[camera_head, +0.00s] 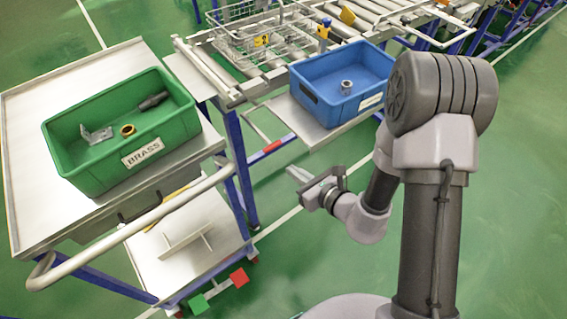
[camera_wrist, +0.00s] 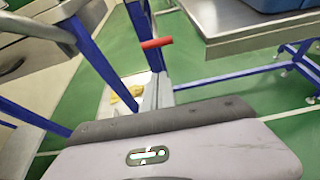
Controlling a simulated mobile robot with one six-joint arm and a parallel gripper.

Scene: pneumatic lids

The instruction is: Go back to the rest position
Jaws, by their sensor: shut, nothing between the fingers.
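My gripper (camera_head: 303,183) is at the end of my arm, near the middle of the head view. It is shut and empty, held out over the green floor. It hangs in front of the trolley's right side and below the shelf that bears the blue bin, apart from both.
A green bin (camera_head: 98,172) labelled BRASS holds several parts on a metal trolley (camera_head: 32,215) at left. A blue bin (camera_head: 325,105) with a metal part stands on a shelf by a roller conveyor (camera_head: 378,18). Open green floor (camera_head: 300,260) lies below my gripper.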

